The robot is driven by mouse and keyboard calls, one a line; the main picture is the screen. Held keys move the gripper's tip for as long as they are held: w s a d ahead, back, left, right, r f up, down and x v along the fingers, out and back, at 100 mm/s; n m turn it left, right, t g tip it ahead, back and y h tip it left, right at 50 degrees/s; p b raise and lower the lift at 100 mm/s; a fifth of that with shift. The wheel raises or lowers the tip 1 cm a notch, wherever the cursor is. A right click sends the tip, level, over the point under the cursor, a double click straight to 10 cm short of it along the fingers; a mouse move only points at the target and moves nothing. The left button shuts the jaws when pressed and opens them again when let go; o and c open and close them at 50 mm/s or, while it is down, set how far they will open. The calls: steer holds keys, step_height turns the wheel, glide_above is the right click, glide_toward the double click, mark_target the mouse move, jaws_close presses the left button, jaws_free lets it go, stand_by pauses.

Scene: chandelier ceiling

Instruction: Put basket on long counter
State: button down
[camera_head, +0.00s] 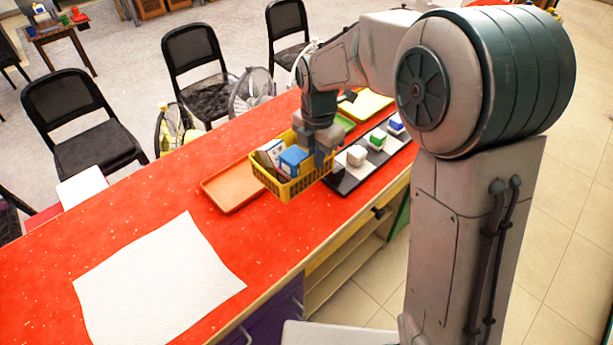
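A yellow basket (291,185) with blue and white boxes in it is at the long red counter (130,221), near the counter's front edge. It overlaps the right part of an orange tray in the picture; I cannot tell whether it touches the counter or hangs just above it. My gripper (322,156) points down at the basket's right side. Its fingers are at the basket's rim, partly hidden by the basket and by my wrist, so their opening does not show clearly.
An orange tray (227,187) lies left of the basket. A black-and-white board (351,178) with several small blocks lies right of it. A white sheet (157,283) covers the counter's near left part. Black chairs (83,125) stand along the far side. Bare red counter shows between sheet and tray.

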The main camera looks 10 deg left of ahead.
steer(key=shift+s+a+f+p, duration=0.15)
steer(key=shift+s+f+p, duration=0.15)
steer(key=shift+s+f, duration=1.4)
steer(key=shift+s+a+f+p, duration=0.2)
steer(key=shift+s+f+p, duration=0.15)
steer(key=shift+s+f, duration=1.4)
steer(key=shift+s+a+f+p, duration=0.15)
steer(key=shift+s+f+p, duration=0.15)
steer(key=shift+s+f, duration=1.4)
steer(key=shift+s+r, duration=0.1)
steer(key=c, duration=1.6)
jaws_free()
step_height(320, 180, up, 12)
steer(key=shift+r, duration=0.1)
